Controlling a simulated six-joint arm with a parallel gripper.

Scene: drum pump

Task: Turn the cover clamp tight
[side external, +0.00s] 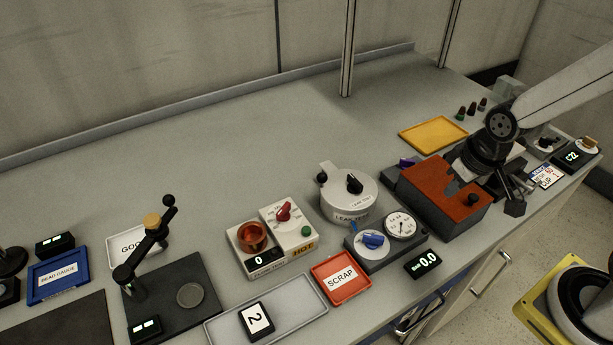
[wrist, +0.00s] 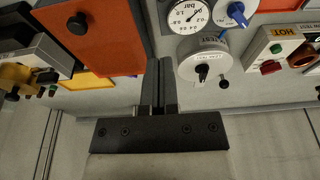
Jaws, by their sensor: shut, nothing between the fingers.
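The orange cover (side external: 437,188) lies on a dark box at the right of the bench; a dark round knob (side external: 472,199) stands on it. The cover also shows at upper left in the wrist view (wrist: 104,38), with its knob (wrist: 77,23). A white round leak-test pot (side external: 346,200) stands to its left, with a black knob (side external: 354,183) on its lid; this pot is right of the fingers in the wrist view (wrist: 212,66). I cannot tell which knob is the cover clamp. My gripper (wrist: 160,68) is shut and empty. In the side view it is beside the orange cover.
A gauge box with a blue knob (side external: 373,241) stands before the pot. The back of the bench is clear.

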